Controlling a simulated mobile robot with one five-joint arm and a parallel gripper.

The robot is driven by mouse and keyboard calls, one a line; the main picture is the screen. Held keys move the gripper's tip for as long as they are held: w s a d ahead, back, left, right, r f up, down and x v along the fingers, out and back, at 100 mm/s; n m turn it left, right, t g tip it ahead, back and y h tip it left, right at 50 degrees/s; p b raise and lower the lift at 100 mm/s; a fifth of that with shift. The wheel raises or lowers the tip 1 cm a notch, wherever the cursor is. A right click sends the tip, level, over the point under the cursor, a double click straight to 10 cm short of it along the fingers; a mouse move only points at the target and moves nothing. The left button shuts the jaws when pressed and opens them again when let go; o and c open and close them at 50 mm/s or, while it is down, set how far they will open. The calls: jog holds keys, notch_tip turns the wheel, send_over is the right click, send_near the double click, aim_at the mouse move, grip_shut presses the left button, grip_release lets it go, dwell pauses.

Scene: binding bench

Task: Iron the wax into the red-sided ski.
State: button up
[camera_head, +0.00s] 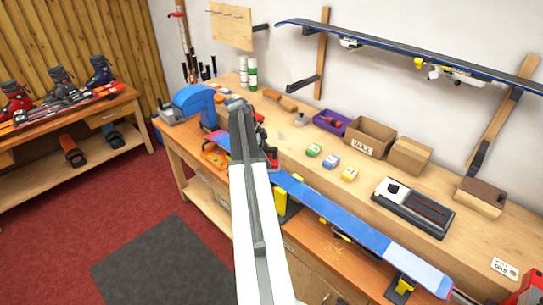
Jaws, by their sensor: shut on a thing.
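The ski (345,217) lies base up along the front of the bench, its blue base facing me. Its right end is paler, whitish blue, with a reddish edge. My gripper (268,157) is over the left part of the ski, partly hidden behind my own arm. It is shut on a small red-and-black thing (272,150), which looks like the iron. I cannot tell whether this touches the base. Green (314,150), blue (331,161) and yellow (349,174) wax blocks lie on the bench behind the ski.
Yellow-and-black supports (287,205) hold the ski. A black stand with a white box (412,207), a carton marked WAX (369,137) and a purple tray (332,122) stand behind it. A blue machine (195,103) is at left. Another ski (400,53) hangs on the wall.

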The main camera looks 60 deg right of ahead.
aim_at(276, 164)
jog(key=shift+w+d, duration=0.2)
jog(key=shift+w, duration=0.65)
jog(key=shift+w+d, duration=0.25)
jog(key=shift+w, duration=0.65)
jog(key=shift+w+d, duration=0.2)
jog(key=shift+w, duration=0.65)
jog(key=shift+s+a+r, duration=0.1)
jog(key=shift+s+a, duration=0.15)
jog(key=shift+s, duration=0.65)
jog(key=shift+s+a, duration=0.2)
jog(key=shift+s, duration=0.7)
jog(key=shift+s+a, duration=0.25)
jog(key=shift+s, duration=0.55)
jog(key=shift+s+a, duration=0.25)
jog(key=shift+s, duration=0.5)
jog(key=shift+s+a, duration=0.2)
jog(key=shift+s, duration=0.7)
jog(key=shift+s+a, duration=0.2)
jog(key=shift+s, duration=0.7)
jog(key=shift+s+a+f, duration=0.1)
jog(key=shift+s+a, duration=0.15)
jog(key=shift+s, duration=0.55)
jog(key=shift+s+a+f, duration=0.1)
jog(key=shift+s+a, duration=0.15)
jog(key=shift+s, duration=0.65)
